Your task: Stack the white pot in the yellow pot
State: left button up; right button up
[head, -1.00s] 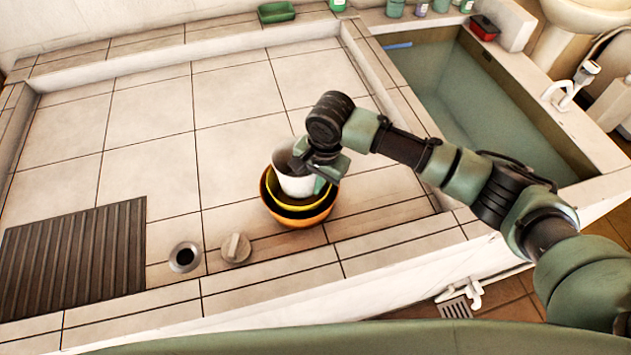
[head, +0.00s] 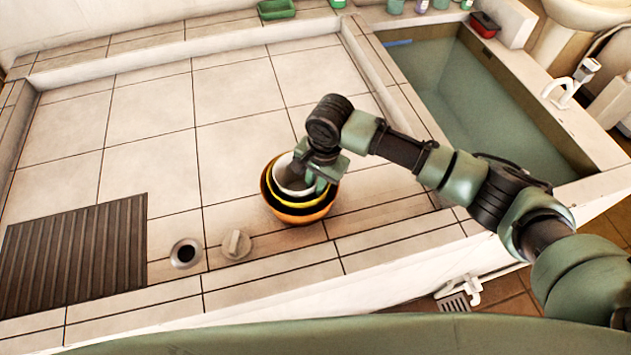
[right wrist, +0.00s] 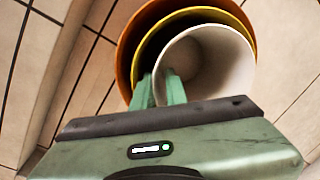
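The white pot (head: 284,176) sits low inside the yellow pot (head: 291,206), and the yellow pot sits inside an orange pot (head: 298,218) on the tiled floor of the basin. All three rims also show in the right wrist view, with the white pot (right wrist: 222,62) innermost and off-centre towards my gripper's side. My right gripper (head: 319,179) is at the white pot's right rim. In the right wrist view its fingers (right wrist: 160,86) straddle the white wall, one inside and one outside, close together. The white pot's underside is hidden. My left gripper is out of view.
A round knob (head: 236,244) and a drain hole (head: 186,253) lie left of the pots, then a dark ribbed grate (head: 75,255). A raised ledge separates the water-filled trough (head: 490,110) at right. A green dish (head: 276,10) stands at the back. The tiles behind the pots are clear.

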jog(key=shift+r, duration=0.1)
jog(key=shift+w+r, duration=0.1)
jog(key=shift+r, duration=0.2)
notch_tip(320, 180, up, 12)
jog(key=d+b, duration=0.1)
jog(key=shift+s+d+r, duration=0.15)
jog(key=shift+s+r, duration=0.05)
jog(key=shift+s, duration=0.25)
